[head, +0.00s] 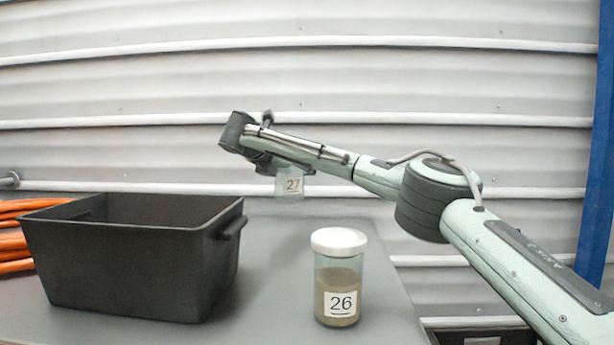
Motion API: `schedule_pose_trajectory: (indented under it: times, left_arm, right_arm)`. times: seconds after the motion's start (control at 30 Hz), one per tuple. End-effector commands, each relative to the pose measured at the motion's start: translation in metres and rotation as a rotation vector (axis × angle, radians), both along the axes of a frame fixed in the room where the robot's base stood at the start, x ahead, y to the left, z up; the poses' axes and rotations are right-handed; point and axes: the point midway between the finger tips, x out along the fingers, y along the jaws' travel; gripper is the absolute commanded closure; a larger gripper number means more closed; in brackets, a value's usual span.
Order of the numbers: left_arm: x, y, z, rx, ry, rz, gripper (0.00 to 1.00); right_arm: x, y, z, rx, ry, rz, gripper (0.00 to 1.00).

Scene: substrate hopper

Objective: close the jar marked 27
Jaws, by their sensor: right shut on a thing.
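The jar marked 27 (292,184) is a small clear jar with a white label, upright near the table's back edge. Its upper part is hidden behind my right gripper and arm, so I cannot see its mouth or whether a lid is on it. My right gripper (265,145) reaches in from the right and is shut at this jar, seemingly on it. Its fingertips are mostly hidden. I cannot tell whether the jar's base touches the table. My left gripper is not in view.
A jar marked 26 (338,295), with a white lid on and brown content, stands at the front of the grey table (275,290). A black open bin (140,265) stands at left, beside orange cables (14,240). A corrugated wall (300,75) is behind.

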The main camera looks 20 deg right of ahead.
Motion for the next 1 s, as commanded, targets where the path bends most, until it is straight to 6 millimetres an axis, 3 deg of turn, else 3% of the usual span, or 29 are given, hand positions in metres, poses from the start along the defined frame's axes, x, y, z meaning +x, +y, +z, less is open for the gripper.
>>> schedule_pose_trajectory:
  times: [0.27, 0.3, 0.7, 1.0]
  left_arm:
    - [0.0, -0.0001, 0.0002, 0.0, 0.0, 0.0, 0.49]
    - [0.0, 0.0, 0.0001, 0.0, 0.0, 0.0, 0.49]
    - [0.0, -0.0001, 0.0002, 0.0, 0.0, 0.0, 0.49]
    - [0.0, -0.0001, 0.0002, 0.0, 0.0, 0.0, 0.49]
  right_arm:
    - [0.0001, 0.0003, 0.0012, 0.0, -0.002, 0.001, 0.91]
    - [0.0001, 0.0003, 0.0012, 0.0, -0.002, 0.001, 0.5]
    - [0.0, 0.0001, 0.0012, 0.0, -0.002, 0.001, 1.0]
    - [0.0, -0.0002, 0.0011, 0.0, -0.001, 0.0, 1.0]
